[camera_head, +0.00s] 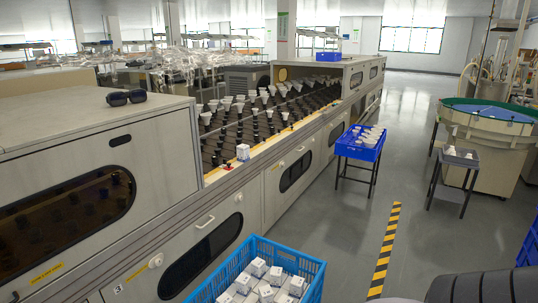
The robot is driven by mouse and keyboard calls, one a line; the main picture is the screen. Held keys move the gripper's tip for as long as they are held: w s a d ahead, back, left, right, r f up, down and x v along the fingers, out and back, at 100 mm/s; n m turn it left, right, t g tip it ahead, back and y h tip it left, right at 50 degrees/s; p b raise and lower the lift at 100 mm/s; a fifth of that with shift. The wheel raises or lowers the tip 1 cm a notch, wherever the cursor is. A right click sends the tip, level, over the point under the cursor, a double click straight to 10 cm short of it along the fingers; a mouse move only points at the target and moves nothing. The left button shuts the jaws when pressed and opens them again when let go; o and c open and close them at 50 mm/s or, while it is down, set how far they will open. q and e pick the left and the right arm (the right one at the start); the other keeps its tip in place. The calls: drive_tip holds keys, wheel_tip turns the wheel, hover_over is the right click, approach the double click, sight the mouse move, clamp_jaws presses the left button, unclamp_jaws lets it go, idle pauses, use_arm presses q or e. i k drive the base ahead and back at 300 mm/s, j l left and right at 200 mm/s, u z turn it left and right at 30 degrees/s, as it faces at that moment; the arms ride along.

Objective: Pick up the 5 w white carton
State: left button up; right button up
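A small white carton (243,152) stands on the front ledge of the long burn-in machine, left of the middle of the view. Several more white cartons lie loosely in a blue crate (317,268) at the bottom edge; one of them (257,267) sits near the crate's back. The print on the cartons is too small to read, so I cannot tell which is 5 W. Neither of my grippers is in view.
The long grey machine (150,150) fills the left, with rows of bulbs (255,108) on its dark bed. Dark goggles (126,97) lie on top. Floor around the striped line (384,250) is clear.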

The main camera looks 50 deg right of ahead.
sight(243, 150)
drive_tip(key=z, duration=1.75)
drive_tip(key=i+l, duration=0.15)
drive_tip(key=l, duration=0.2)
drive_tip(key=i+l+z, duration=0.1)
drive_tip(key=l, duration=0.25)
drive_tip(key=i+l, duration=0.2)
drive_tip(key=l, duration=0.15)
drive_tip(key=i+l+z, duration=0.1)
drive_tip(key=l, duration=0.2)
drive_tip(key=i+l+z, duration=0.25)
drive_tip(key=i, duration=0.15)
drive_tip(key=i+l+z, duration=0.25)
drive_tip(key=i, duration=0.15)
drive_tip(key=i+l, duration=0.1)
drive_tip(key=i, duration=1.05)
drive_tip(key=i+u, duration=0.3)
drive_tip(key=i, duration=0.2)
drive_tip(key=i+u, duration=0.35)
drive_tip(key=i, duration=0.15)
